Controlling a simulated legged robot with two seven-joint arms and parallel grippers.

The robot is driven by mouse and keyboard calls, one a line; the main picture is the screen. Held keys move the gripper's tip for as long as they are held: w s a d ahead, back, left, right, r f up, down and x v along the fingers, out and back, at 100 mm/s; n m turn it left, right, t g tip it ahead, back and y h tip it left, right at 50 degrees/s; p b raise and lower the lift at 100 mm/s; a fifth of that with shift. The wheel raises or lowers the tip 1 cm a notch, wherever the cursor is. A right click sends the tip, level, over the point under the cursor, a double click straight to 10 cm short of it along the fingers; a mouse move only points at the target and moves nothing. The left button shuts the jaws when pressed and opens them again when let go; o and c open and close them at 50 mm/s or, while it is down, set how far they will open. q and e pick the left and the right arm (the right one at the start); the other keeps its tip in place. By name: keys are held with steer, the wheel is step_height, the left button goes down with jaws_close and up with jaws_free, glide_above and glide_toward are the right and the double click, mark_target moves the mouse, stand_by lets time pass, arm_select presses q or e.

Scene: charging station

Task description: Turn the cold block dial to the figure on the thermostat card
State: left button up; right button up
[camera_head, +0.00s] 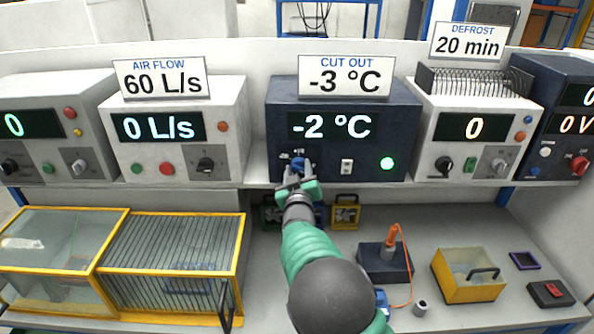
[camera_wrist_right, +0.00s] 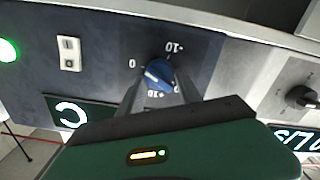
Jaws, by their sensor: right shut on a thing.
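The dark blue unit (camera_head: 280,110) stands on the shelf with its display (camera_head: 333,125) reading -2 °C. The card (camera_head: 344,77) on top of it reads CUT OUT -3 °C. Its blue dial (camera_head: 298,164) sits low on the front panel. My right gripper (camera_head: 298,178) is shut on the dial. The right wrist view shows the blue dial (camera_wrist_right: 159,74) between the two fingers, with marks -10, 0 and +10 around it. A left gripper does not show in either view.
A white switch (camera_head: 346,166) and a lit green lamp (camera_head: 387,163) are right of the dial. An air flow unit (camera_head: 178,138) stands left, a defrost unit (camera_head: 470,130) right. Below are a yellow-framed case (camera_head: 110,268), a yellow box (camera_head: 468,290) and a dark block (camera_head: 384,262).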

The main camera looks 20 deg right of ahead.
steer(key=shift+f, duration=0.2)
jaws_close()
steer(key=shift+d+f+m+b, duration=0.1)
steer(key=shift+f+m+b, duration=0.15)
steer(key=shift+m+b, duration=0.6)
steer(key=shift+b, duration=0.55)
steer(key=shift+r, duration=0.2)
steer(key=o, duration=0.8)
jaws_free()
steer(key=shift+o, duration=1.4)
steer(key=shift+w, duration=0.2)
